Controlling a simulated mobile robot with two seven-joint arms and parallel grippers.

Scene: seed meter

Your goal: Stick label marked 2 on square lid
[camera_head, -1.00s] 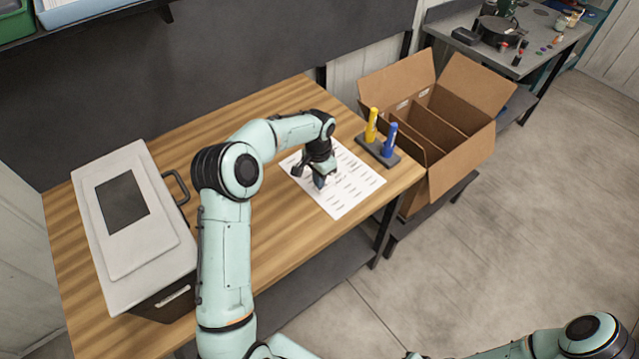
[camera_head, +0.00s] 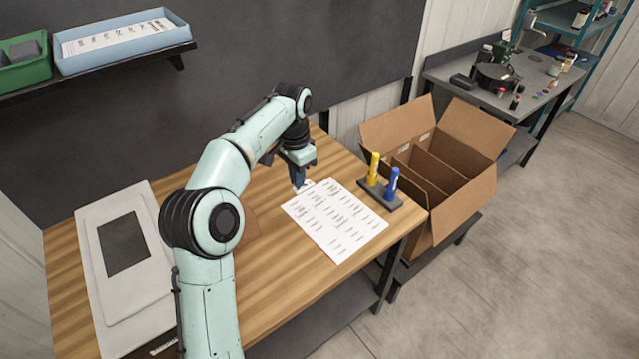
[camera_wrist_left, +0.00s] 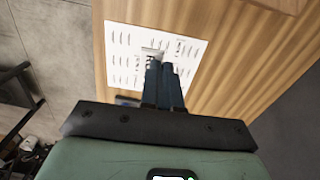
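My left gripper (camera_head: 299,186) is over the far left corner of the white label sheet (camera_head: 336,222), which lies flat on the wooden table. In the left wrist view its fingers (camera_wrist_left: 163,72) are close together, with a small pale label (camera_wrist_left: 152,53) at the tips. The label's marking is too small to read. The sheet, with rows of dark print, also shows there behind the fingers (camera_wrist_left: 120,55). A light grey case (camera_head: 160,300) with a dark rectangular panel (camera_head: 123,244) lies at the left; I cannot tell whether this is the square lid. My right gripper is out of view.
A dark holder with a yellow marker (camera_head: 373,168) and a blue marker (camera_head: 392,183) stands right of the sheet. An open cardboard box (camera_head: 465,205) stands beyond the table's right edge. A shelf with a blue tray (camera_head: 125,40) hangs at upper left.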

